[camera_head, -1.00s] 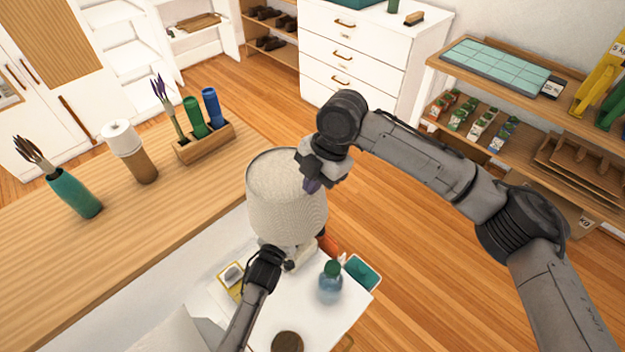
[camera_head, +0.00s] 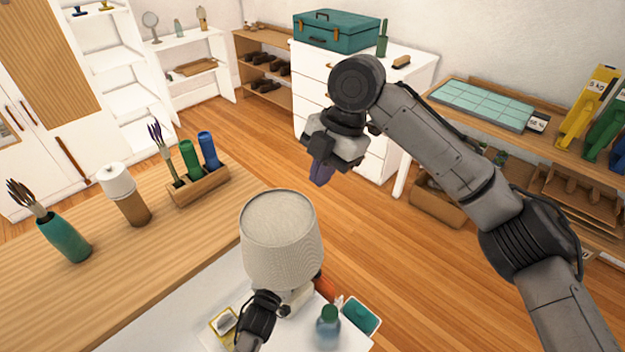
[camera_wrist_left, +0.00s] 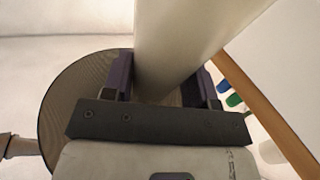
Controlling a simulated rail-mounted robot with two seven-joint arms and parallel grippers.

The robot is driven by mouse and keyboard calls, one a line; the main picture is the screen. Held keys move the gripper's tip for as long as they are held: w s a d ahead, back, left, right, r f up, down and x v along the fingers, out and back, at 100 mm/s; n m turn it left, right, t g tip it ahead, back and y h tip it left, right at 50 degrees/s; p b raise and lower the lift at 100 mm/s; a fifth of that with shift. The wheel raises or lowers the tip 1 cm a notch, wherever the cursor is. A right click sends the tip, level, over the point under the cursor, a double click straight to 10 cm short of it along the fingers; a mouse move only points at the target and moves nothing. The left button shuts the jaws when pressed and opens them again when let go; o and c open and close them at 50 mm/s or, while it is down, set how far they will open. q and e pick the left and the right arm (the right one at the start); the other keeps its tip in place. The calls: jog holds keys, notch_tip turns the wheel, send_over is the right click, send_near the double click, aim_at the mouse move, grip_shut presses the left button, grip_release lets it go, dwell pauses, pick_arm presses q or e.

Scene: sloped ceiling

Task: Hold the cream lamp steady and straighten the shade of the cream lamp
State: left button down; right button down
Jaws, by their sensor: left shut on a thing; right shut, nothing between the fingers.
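The cream lamp stands on the white surface, with its woven shade (camera_head: 281,240) on top and its pale body (camera_head: 295,298) partly hidden below. The shade looks about level; a slight tilt is hard to judge from above. My left gripper (camera_head: 279,303) is shut on the lamp's body, low under the shade. In the left wrist view, its purple fingers (camera_wrist_left: 163,88) sit on either side of the cream body (camera_wrist_left: 185,45). My right gripper (camera_head: 320,174) is shut and empty, above and to the right of the shade, apart from it.
The wooden counter (camera_head: 50,310) at left holds a brush vase (camera_head: 66,238) and a bottle rack (camera_head: 199,185). Open floor lies right of the lamp.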

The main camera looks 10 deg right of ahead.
dwell(0.3)
pick_arm(q)
jog(key=shift+c, duration=1.6)
grip_release()
